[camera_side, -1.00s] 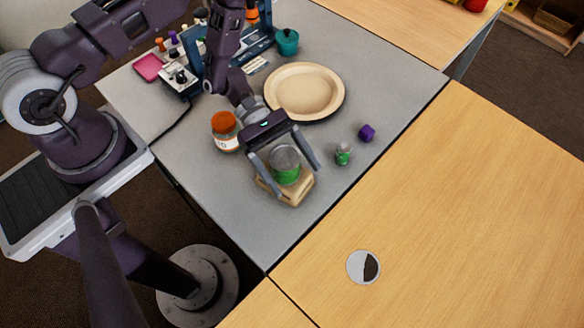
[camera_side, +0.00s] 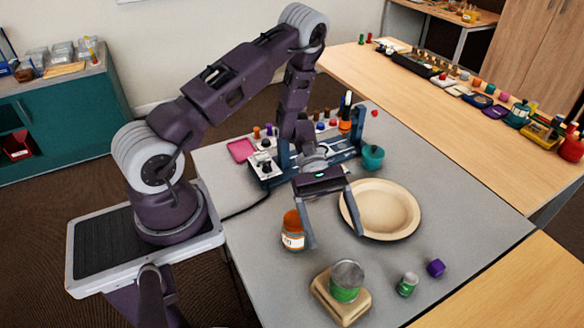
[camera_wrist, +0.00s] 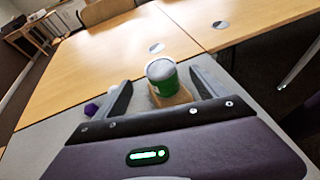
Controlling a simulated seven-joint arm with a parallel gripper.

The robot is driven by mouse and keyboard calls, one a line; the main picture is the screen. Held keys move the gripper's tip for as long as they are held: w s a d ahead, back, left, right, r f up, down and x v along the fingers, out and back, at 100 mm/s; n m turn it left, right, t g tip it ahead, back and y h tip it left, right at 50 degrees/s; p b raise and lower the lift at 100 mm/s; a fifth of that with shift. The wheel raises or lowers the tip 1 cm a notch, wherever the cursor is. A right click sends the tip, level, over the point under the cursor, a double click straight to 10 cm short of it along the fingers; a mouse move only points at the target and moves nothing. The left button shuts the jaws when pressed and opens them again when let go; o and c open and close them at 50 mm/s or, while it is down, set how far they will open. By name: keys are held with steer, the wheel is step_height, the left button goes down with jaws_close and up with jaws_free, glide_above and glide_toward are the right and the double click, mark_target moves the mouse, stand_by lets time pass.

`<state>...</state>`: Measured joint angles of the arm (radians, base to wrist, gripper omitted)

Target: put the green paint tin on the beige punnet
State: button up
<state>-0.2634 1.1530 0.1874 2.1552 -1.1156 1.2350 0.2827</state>
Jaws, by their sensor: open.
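The green paint tin (camera_side: 345,283), with a grey top, stands upright on the beige punnet (camera_side: 350,312) near the table's front edge. The punnet looks like a small, upturned block. My gripper (camera_side: 336,240) is open and empty, behind and above the tin, its fingers apart from it. In the wrist view the tin (camera_wrist: 161,84) shows beyond and between the fingers, with part of the punnet (camera_wrist: 183,97) below it. The tin hides some of the punnet's top.
An orange-lidded jar (camera_side: 293,232) stands close beside my left finger. A round beige plate (camera_side: 408,212) lies to the right. A small green-and-white bottle (camera_side: 407,285) and a purple cube (camera_side: 436,268) sit right of the punnet. A teal pot (camera_side: 372,158) stands farther back.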

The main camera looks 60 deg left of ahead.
steer(key=s+d+r+m+y, duration=0.1)
steer(key=s+r+m+y, duration=0.3)
steer(key=r, duration=0.5)
steer(key=s+r+m+y, duration=0.15)
steer(key=r+m, duration=0.35)
steer(key=r, duration=0.5)
steer(key=s+a+r+m+t+y, duration=0.6)
steer(key=s+r+t+y, duration=0.1)
steer(key=s+r+t, duration=0.1)
steer(key=shift+s, duration=0.15)
